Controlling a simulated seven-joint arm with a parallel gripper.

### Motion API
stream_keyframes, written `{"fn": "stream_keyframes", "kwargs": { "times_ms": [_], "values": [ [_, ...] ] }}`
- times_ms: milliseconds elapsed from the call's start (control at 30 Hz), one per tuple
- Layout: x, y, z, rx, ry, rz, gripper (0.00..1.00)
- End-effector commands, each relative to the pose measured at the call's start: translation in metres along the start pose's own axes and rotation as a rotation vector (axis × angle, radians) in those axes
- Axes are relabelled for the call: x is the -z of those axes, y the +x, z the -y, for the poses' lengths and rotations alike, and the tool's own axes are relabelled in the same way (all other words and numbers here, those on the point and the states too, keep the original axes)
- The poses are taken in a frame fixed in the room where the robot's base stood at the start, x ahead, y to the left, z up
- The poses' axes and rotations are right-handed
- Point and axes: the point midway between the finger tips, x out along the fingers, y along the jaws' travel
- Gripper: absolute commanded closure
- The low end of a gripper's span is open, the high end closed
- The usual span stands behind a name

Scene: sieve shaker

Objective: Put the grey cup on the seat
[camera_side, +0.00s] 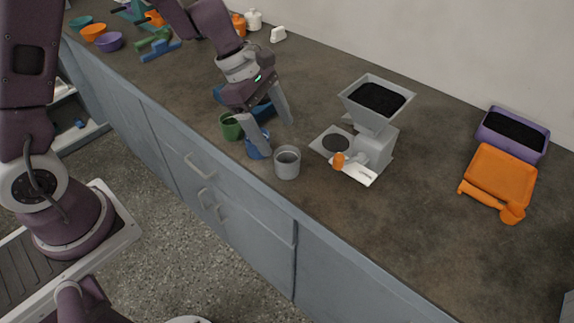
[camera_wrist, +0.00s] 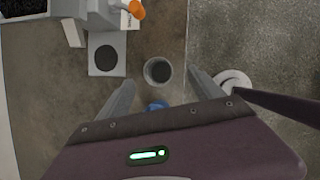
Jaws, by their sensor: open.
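The grey cup (camera_side: 287,163) stands upright on the counter near its front edge. It also shows in the wrist view (camera_wrist: 158,71), ahead of and between my fingertips. The seat looks to be the light plate with a dark round disc (camera_side: 336,143), at the foot of the grey hopper machine (camera_side: 376,106); it also shows in the wrist view (camera_wrist: 106,60), left of the cup. My gripper (camera_side: 280,138) is open and empty. Its fingers are spread beside and above the counter, just left of the cup in the side view, not around it.
A blue cup (camera_side: 258,144) and a green cup (camera_side: 231,127) stand close by, partly behind my fingers. An orange knob (camera_side: 339,160) sticks out from the machine. A purple tub (camera_side: 511,136) and an orange tray (camera_side: 500,178) lie to the right. The counter between is clear.

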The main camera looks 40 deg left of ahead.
Motion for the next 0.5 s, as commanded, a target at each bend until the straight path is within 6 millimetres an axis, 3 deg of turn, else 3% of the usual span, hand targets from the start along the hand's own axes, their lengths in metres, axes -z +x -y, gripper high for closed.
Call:
{"fn": "stream_keyframes", "kwargs": {
  "times_ms": [133, 500],
  "values": [
    [0.017, 0.033, -0.006, 0.019, -0.156, -0.018, 0.24],
    [0.013, 0.087, -0.005, 0.02, -0.158, -0.018, 0.24]
  ]
}}
